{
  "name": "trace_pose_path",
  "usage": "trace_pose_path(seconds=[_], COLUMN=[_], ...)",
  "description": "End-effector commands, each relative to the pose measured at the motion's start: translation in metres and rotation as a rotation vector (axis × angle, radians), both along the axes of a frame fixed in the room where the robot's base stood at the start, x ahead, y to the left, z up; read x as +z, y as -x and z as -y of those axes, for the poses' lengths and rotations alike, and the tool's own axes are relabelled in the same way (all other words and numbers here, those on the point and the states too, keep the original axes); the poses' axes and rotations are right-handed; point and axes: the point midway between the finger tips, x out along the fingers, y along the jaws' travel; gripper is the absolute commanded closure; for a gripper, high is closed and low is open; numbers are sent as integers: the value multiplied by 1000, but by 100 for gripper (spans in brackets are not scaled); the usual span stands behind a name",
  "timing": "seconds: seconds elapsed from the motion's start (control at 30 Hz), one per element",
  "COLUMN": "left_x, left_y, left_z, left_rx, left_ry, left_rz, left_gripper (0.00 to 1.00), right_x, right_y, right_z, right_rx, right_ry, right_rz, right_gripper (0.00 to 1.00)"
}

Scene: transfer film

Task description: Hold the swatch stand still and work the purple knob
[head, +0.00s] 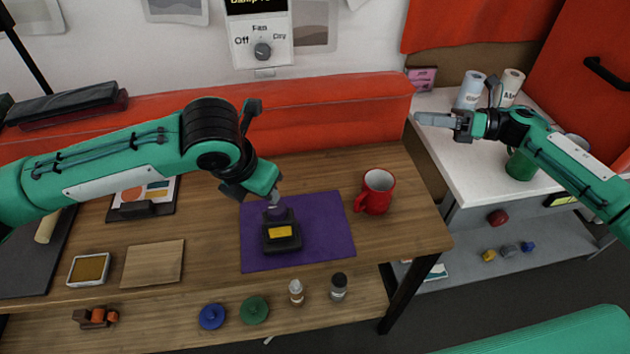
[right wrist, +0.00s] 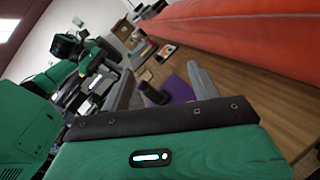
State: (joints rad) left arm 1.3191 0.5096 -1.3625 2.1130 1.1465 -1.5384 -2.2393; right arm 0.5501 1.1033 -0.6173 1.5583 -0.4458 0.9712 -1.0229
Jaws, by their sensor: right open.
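The swatch stand, a small black block with a yellow panel (head: 281,233), stands on a purple mat (head: 325,222) on the wooden table. Its purple knob (head: 277,213) is on top, partly hidden by my left gripper (head: 274,201). The left gripper points down at the knob, with its fingertips at or just above it. I cannot tell whether they touch it or how far apart they are. My right gripper (head: 442,120) is open and empty, well to the right, over the white side counter. In the right wrist view the mat (right wrist: 180,90) shows beyond its fingers.
A red mug (head: 376,192) stands just right of the mat. A picture stand (head: 146,196), a wooden square (head: 153,264) and a small tray (head: 75,270) are to the left. Knobs and bottles (head: 339,287) sit along the lower front shelf. Rolls (head: 471,90) and a green cup (head: 521,165) stand on the counter.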

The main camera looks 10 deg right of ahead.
Motion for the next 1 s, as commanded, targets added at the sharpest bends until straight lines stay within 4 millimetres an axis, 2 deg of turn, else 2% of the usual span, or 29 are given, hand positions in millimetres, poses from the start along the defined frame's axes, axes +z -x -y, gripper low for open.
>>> trace_pose_path(seconds=[0.03, 0.1, 0.2, 0.4, 0.7, 0.9, 1.0], left_x=[0, 0, 0, 0, 0, 0, 0], left_y=[0, 0, 0, 0, 0, 0, 0], left_z=[0, 0, 0, 0, 0, 0, 0], left_rx=[0, 0, 0, 0, 0, 0, 0], left_ry=[0, 0, 0, 0, 0, 0, 0], left_rz=[0, 0, 0, 0, 0, 0, 0], left_gripper=[64, 64, 64, 64, 64, 64, 64], right_x=[-6, -16, -31, -56, -79, -79, -76], right_y=[8, 19, 36, 66, 90, 91, 89], right_z=[-25, -56, -95, -159, -227, -256, -264], right_rx=[73, 168, 296, 510, 687, 688, 666], right_ry=[29, 85, 175, 387, 767, 1004, 1088], right_rz=[7, 13, 24, 59, 150, 219, 244], right_gripper=[38, 38, 38, 38, 38, 38, 38])
